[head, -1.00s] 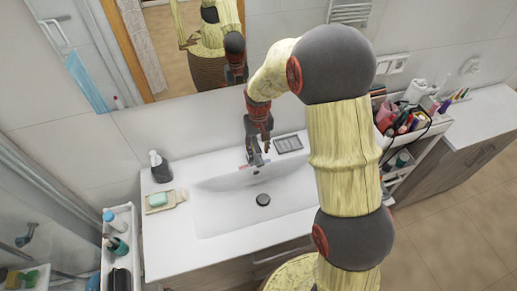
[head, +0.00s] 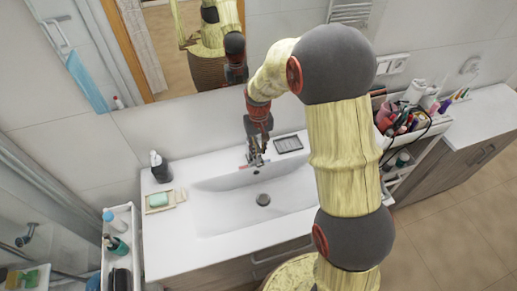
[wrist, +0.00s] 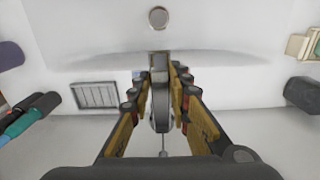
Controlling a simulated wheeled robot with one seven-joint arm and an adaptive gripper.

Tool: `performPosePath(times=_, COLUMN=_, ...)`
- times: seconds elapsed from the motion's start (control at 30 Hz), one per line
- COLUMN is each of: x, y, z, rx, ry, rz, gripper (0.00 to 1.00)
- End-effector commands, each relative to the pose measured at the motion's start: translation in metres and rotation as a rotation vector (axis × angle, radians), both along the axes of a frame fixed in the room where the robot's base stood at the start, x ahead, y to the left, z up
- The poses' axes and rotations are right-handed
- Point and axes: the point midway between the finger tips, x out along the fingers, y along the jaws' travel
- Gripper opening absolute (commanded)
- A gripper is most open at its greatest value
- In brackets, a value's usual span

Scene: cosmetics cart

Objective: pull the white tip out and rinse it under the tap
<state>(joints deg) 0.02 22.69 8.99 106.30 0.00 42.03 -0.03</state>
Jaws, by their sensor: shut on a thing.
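The grey metal tap (wrist: 160,95) stands at the back of the white sink (head: 225,212). In the wrist view it lies between the two fingers of my gripper (wrist: 159,78), which are shut on it. In the head view my gripper (head: 256,158) is over the tap, pointing down, and hides most of it. A small reddish spot shows by the tap's spout. I cannot make out a white tip in either view; it may be hidden by the fingers or too small.
A dark ridged tray (head: 288,144) lies right of the tap. A soap dish (head: 160,200) and a dark dispenser (head: 160,170) stand at the left. A crowded cosmetics cart (head: 407,122) is at the right. The basin is empty around its drain (head: 263,199).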

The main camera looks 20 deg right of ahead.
Motion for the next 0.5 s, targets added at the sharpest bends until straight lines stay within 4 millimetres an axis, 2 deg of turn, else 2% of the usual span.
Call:
performPosePath(times=0.23, x=0.002, y=0.0, z=0.004, rx=0.0, ry=0.022, rz=0.0, gripper=0.0)
performPosePath(times=0.5, x=0.006, y=0.0, z=0.016, rx=0.0, ry=0.14, rz=0.0, gripper=0.0)
